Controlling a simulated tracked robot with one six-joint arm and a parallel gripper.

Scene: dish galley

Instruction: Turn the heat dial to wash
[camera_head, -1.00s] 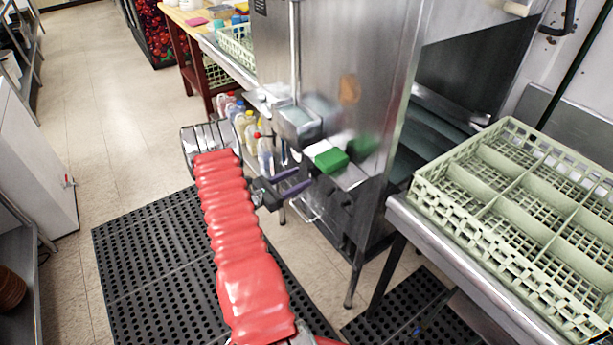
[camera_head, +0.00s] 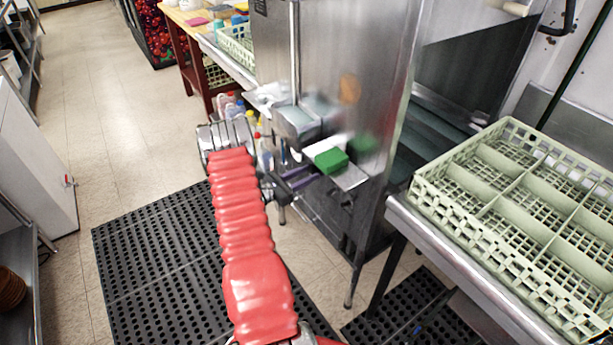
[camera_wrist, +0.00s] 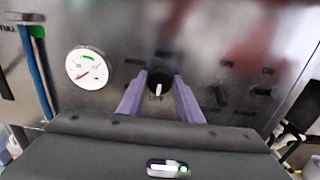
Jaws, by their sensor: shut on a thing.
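The heat dial (camera_wrist: 159,84) is a round black knob with a white pointer mark on the dishwasher's steel front panel in the wrist view. The white mark points roughly down in that view. My gripper (camera_wrist: 159,92) has its two purple fingers on either side of the dial, shut on it. Small dark labels surround the dial, too blurred to read. In the head view my gripper (camera_head: 299,178) reaches to the lower front of the dishwasher (camera_head: 345,70), under a small ledge, and the dial is hidden there.
A round white gauge (camera_wrist: 87,67) with a green arc and a red needle is left of the dial. A blue tube (camera_wrist: 35,75) runs further left. A green block (camera_head: 331,160) lies on the ledge above my gripper. A pale green rack (camera_head: 425,192) stands at right.

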